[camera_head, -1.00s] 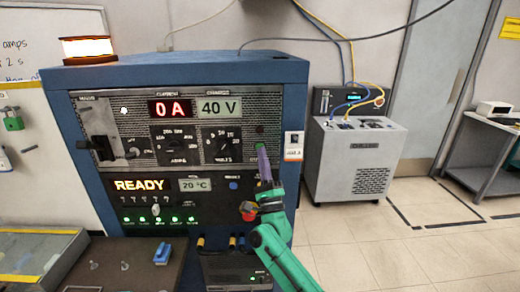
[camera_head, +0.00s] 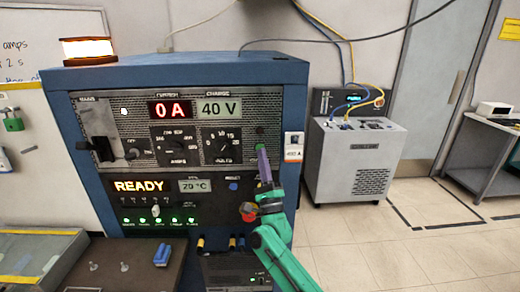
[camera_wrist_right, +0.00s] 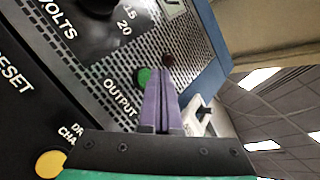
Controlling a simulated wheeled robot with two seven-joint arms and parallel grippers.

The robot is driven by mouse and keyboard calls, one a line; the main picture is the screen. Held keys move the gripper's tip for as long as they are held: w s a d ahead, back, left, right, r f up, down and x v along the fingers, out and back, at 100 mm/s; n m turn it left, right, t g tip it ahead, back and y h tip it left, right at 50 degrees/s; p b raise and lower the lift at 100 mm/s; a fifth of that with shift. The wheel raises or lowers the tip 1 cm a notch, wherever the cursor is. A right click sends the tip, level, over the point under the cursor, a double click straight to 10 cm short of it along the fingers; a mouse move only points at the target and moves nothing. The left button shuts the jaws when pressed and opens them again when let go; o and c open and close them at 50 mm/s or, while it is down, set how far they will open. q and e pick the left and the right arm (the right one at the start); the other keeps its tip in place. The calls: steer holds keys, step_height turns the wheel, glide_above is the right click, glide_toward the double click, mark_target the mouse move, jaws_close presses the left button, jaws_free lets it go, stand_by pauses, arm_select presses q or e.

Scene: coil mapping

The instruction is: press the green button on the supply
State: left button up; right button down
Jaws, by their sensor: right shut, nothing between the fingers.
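The supply (camera_head: 70,110) is a blue cabinet with a grey perforated front panel. Its displays read 0 A and 40 V, and READY is lit below. The green button (camera_wrist_right: 143,77) is round and sits above the OUTPUT label in the right wrist view. A small dark red lamp (camera_wrist_right: 168,60) is beside it. My right gripper (camera_head: 262,148) has purple fingers, shut and empty, at the right side of the panel. In the wrist view its fingertips (camera_wrist_right: 160,72) are right beside the green button; I cannot tell whether they touch it. My left gripper is not in view.
A red knob (camera_head: 248,211) and a blue button (camera_head: 233,185) are left of my right arm. A grey chiller unit (camera_head: 352,160) stands to the right. A dark bench (camera_head: 110,280) with a blue clip is in front at left. Floor is clear at right.

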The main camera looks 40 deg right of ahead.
stand_by(0.7)
steer(key=shift+w+d+b, duration=0.25)
steer(key=shift+w+b, duration=0.1)
steer(key=shift+w+d+b, duration=0.2)
steer(key=shift+w+b, duration=0.1)
steer(key=shift+b, duration=0.05)
stand_by(0.5)
steer(key=shift+s+a+p, duration=0.4)
steer(key=shift+s+a, duration=0.05)
steer(key=shift+s, duration=0.25)
